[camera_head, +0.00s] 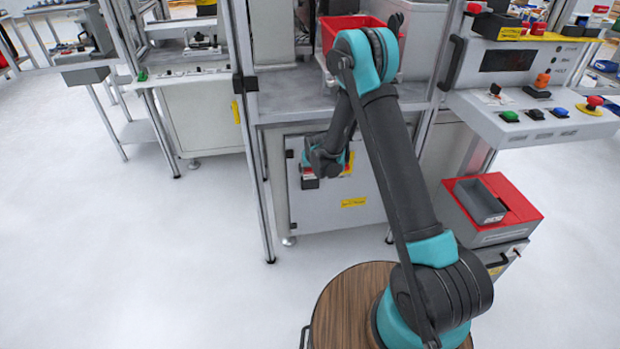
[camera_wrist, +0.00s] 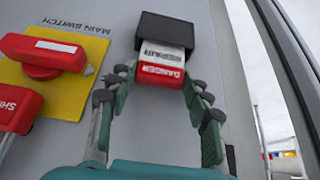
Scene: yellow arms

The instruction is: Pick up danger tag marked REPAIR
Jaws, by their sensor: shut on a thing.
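The danger tag (camera_wrist: 160,73) has a red band reading DANGER and a white part reading REPAIR, upside down in the wrist view. Its far end meets a black holder (camera_wrist: 165,33) on the grey panel. In the head view my gripper (camera_head: 326,166) is at the cabinet front below the bench, and the tag cannot be made out there.
A red-topped box with a grey bin (camera_head: 481,202) stands right of my arm. The floor at left (camera_head: 130,250) is clear.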

